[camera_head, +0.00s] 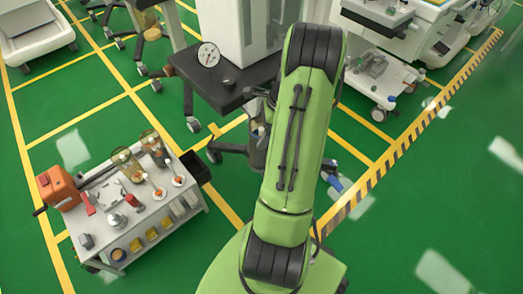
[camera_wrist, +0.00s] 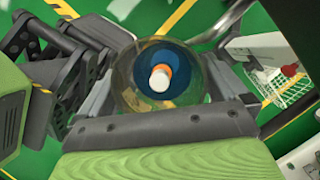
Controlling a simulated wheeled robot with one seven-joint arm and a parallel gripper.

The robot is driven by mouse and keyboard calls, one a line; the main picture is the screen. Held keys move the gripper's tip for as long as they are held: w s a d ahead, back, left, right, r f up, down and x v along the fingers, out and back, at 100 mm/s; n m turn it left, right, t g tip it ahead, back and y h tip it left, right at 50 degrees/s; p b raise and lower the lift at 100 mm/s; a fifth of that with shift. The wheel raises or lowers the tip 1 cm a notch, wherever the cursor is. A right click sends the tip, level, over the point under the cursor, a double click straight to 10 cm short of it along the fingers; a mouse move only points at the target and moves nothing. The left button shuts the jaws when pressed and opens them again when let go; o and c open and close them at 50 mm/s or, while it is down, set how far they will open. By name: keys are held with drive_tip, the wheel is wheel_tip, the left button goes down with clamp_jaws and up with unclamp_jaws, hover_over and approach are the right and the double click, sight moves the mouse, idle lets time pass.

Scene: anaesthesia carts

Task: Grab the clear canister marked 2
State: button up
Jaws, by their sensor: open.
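In the wrist view, a clear round canister (camera_wrist: 126,80) shows end-on, with a blue ring and an orange and white middle. No number is readable on it. My gripper (camera_wrist: 168,82) is open, with one finger on each side of the canister. I cannot tell whether the fingers touch it. In the head view my green arm hides most of the area around my gripper. Two clear amber-tinted canisters, a left one (camera_head: 125,162) and a right one (camera_head: 153,147), stand on the white cart at left; their marks are too small to read.
The white cart (camera_head: 150,213) also holds an orange device (camera_head: 57,188) and several small items. A dark tabletop (camera_head: 225,88) with a round gauge (camera_head: 208,55) stands behind my arm. Another cart (camera_head: 378,80) is at upper right. Green floor is clear at right.

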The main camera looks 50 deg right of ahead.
drive_tip(key=shift+r, duration=0.15)
drive_tip(key=c, duration=1.4)
drive_tip(key=shift+r, duration=0.1)
